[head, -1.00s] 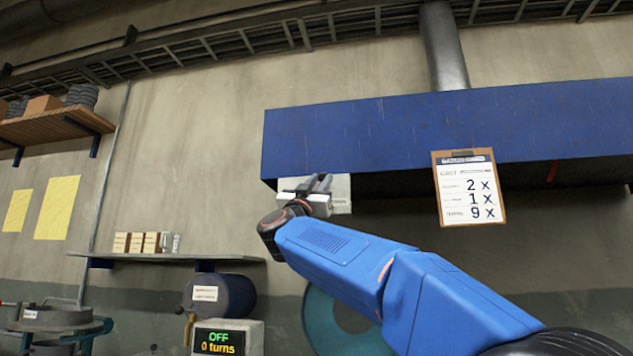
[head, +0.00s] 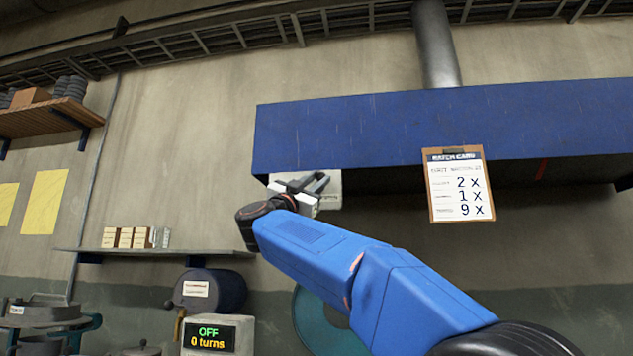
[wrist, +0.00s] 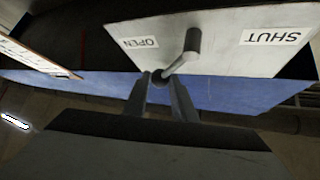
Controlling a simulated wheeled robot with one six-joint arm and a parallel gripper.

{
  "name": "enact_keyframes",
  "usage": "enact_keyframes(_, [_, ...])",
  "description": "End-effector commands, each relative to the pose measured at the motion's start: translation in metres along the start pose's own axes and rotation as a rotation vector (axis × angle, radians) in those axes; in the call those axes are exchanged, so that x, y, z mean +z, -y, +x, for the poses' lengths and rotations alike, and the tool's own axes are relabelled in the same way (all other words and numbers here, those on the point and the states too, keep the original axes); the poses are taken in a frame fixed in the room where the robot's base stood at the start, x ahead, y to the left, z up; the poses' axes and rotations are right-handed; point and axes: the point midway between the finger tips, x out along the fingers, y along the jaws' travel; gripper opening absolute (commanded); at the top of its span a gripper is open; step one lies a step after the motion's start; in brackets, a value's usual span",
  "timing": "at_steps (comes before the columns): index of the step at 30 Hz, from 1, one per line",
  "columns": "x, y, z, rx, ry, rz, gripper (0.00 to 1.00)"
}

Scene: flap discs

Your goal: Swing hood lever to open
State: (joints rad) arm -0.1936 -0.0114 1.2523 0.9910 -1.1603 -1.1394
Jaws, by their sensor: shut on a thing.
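The hood (head: 350,128) is a long blue box on the wall, with a pale lever plate (head: 332,192) under its left end. In the wrist view the plate (wrist: 235,50) appears upside down, with an OPEN label (wrist: 138,42) on the left and a SHUT label (wrist: 272,36) on the right. The grey lever (wrist: 180,63) slants from its pivot down-left to a dark round end, leaning toward the OPEN side. My gripper (wrist: 163,82) is shut on that end. In the head view my gripper (head: 314,184) is in front of the plate; the lever is not distinguishable there.
A clipboard card (head: 457,185) hangs on the hood's front, right of my gripper. A shelf (head: 160,252) with small boxes is at the lower left. A display (head: 207,336) reads OFF, 0 turns, beside a dark drum (head: 215,291).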

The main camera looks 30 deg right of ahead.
Motion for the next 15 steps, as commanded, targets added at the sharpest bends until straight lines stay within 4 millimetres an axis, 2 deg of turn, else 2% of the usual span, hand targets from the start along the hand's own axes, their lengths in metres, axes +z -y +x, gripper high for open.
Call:
enact_keyframes(1, [0.0007,-0.0010,-0.0001,0.003,0.001,-0.001,0.27])
enact_keyframes(3, [0.0006,-0.0010,0.0000,0.003,0.001,-0.001,0.43])
enact_keyframes(15, [0.0000,-0.0002,-0.0052,0.000,0.001,0.000,0.43])
